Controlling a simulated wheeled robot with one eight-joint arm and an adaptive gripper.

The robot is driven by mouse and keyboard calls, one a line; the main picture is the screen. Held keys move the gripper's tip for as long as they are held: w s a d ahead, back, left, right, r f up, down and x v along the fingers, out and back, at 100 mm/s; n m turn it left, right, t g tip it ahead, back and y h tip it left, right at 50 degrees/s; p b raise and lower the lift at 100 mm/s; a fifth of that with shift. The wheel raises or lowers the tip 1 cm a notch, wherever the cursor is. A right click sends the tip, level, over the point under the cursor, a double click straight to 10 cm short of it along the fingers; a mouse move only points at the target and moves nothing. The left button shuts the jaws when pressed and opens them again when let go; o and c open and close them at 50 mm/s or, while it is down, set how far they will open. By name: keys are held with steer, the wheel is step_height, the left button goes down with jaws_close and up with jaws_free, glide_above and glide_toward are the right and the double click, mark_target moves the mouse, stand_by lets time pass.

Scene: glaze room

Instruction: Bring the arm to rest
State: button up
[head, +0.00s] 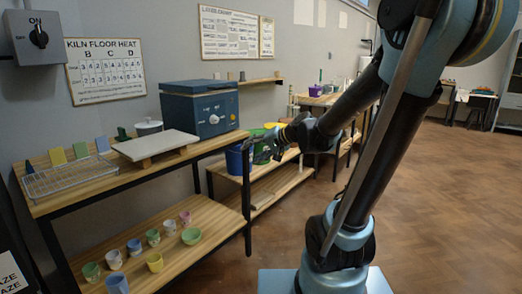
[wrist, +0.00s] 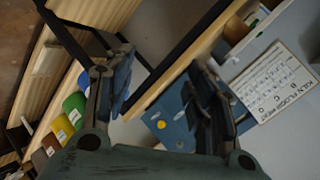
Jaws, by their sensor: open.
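My arm (head: 375,130) rises from my base at the lower right of the head view and reaches left. My gripper (head: 262,153) is in front of the right end of the wooden shelf bench (head: 215,143). In the wrist view my gripper (wrist: 168,80) is open, its two dark fingers spread with nothing between them. Past the fingers, the wrist view shows the blue kiln (wrist: 178,128) and a bench edge. The kiln also stands on the bench in the head view (head: 205,108). Whether the gripper touches anything cannot be told.
A wire rack (head: 68,178) and a pale slab (head: 155,145) lie on the bench top. A blue bucket (head: 236,160) is behind my gripper. The wooden floor (head: 450,190) is open on the right.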

steer(key=s+d+f+g+h, duration=0.1)
steer(key=s+d+f+h, duration=0.2)
steer(key=s+d, duration=0.4)
steer(key=s+d+f+n+g+h, duration=0.1)
steer(key=s+d+f+h, duration=0.2)
steer(key=s+d+f, duration=0.2)
steer(key=s+d+f+g+h, duration=0.2)
steer(key=s+d+f, duration=0.3)
steer(key=s+d, duration=0.4)
steer(key=shift+s+d+n+h, duration=0.4)
steer(key=shift+s+h, duration=0.45)
steer(key=shift+h, duration=0.05)
steer(key=shift+f, duration=0.1)
